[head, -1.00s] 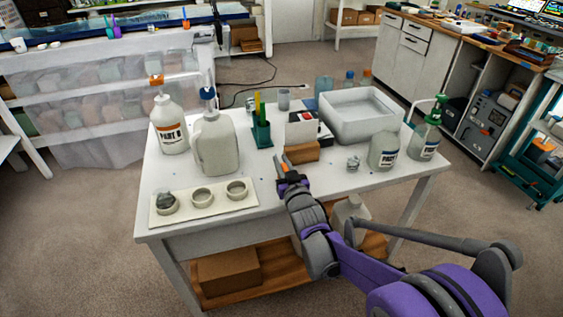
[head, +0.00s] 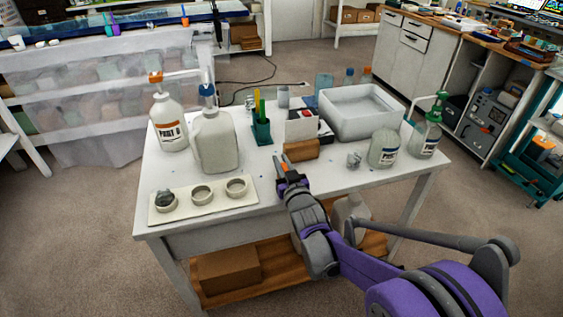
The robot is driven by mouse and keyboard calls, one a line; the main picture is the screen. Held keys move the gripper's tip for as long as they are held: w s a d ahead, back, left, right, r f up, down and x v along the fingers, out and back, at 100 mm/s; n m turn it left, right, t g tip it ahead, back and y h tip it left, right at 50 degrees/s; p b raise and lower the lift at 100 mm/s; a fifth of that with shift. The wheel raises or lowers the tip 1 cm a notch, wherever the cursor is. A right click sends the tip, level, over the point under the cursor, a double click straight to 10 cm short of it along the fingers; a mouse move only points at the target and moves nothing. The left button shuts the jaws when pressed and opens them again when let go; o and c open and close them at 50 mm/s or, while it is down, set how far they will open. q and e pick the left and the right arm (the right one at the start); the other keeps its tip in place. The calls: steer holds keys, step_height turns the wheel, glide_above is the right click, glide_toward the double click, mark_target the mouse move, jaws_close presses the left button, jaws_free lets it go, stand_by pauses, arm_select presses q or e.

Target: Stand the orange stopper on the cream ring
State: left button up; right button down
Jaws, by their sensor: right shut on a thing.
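My right gripper (head: 283,172) is over the front part of the white table, near its front edge. It is shut on a small orange piece, which I take to be the orange stopper (head: 285,167); the fingers hide much of it. Three cream rings stand in a row on a cream tray (head: 217,204) at the table's front left: a left ring (head: 168,206), a middle ring (head: 202,196) and a right ring (head: 236,188). A grey lump (head: 165,197) sits in the left ring. The middle and right rings look empty. My gripper is right of the tray, apart from it. My left gripper is out of view.
A brown block (head: 302,150) lies just behind my right gripper. Two large bottles (head: 169,127) (head: 214,145) stand behind the tray. A green pen holder (head: 261,131), a white bin (head: 360,120), a clear cup (head: 354,160) and bottles (head: 384,150) stand farther right.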

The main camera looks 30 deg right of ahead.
steer(key=c, duration=0.7)
jaws_free()
steer(key=shift+c, duration=0.2)
steer(key=p+v, duration=0.1)
steer(key=v, duration=0.9)
steer(key=shift+s+r, duration=0.1)
steer(key=shift+s, duration=0.25)
step_height(320, 180, up, 5)
steer(key=p, duration=0.4)
